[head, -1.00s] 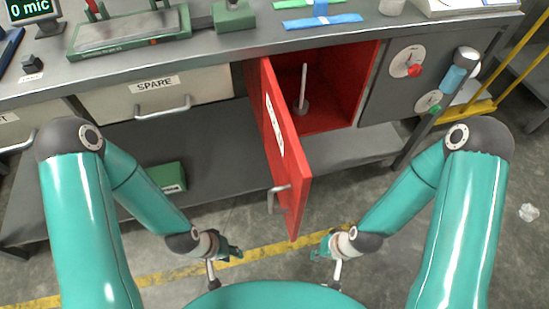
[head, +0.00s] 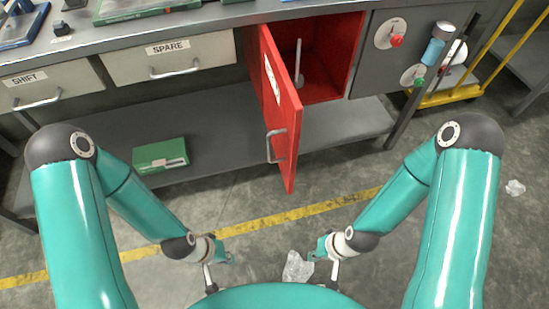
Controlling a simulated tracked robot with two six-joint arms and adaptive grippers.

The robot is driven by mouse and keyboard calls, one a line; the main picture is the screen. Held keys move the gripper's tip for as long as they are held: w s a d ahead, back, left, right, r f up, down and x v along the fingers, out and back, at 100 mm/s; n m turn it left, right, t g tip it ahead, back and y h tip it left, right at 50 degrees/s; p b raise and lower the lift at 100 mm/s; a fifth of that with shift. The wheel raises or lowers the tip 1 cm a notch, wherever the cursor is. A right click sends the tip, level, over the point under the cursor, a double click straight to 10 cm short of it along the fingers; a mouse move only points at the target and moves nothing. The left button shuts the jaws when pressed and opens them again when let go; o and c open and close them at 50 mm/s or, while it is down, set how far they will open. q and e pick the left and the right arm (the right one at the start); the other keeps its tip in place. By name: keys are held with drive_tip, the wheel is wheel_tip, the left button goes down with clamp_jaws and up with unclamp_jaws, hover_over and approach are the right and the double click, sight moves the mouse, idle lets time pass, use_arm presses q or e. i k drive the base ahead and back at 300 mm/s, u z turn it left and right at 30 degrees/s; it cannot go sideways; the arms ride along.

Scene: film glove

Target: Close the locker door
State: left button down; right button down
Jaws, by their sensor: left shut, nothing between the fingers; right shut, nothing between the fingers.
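The red locker door (head: 284,112) stands wide open, swung out toward me from the left edge of the red locker (head: 330,60) under the bench. A grey bar handle (head: 275,146) is on the door's left face near its free edge. A grey rod on a round base (head: 297,78) stands inside the locker. My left gripper (head: 226,258) is shut and empty, low and left of the door. My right gripper (head: 314,257) is shut and empty, low and right of the door. Both are apart from the door.
The bench's drawers marked SHIFT (head: 45,85) and SPARE (head: 168,57) are left of the locker. A green box (head: 160,154) lies on the lower shelf. Crumpled clear plastic (head: 297,267) lies on the floor by my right gripper. A yellow cart (head: 450,95) stands at right.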

sight(283, 109)
drive_tip(key=u, duration=0.4)
drive_tip(key=k, duration=1.4)
drive_tip(key=z, duration=0.55)
drive_tip(key=i, duration=1.65)
drive_tip(key=u, duration=0.05)
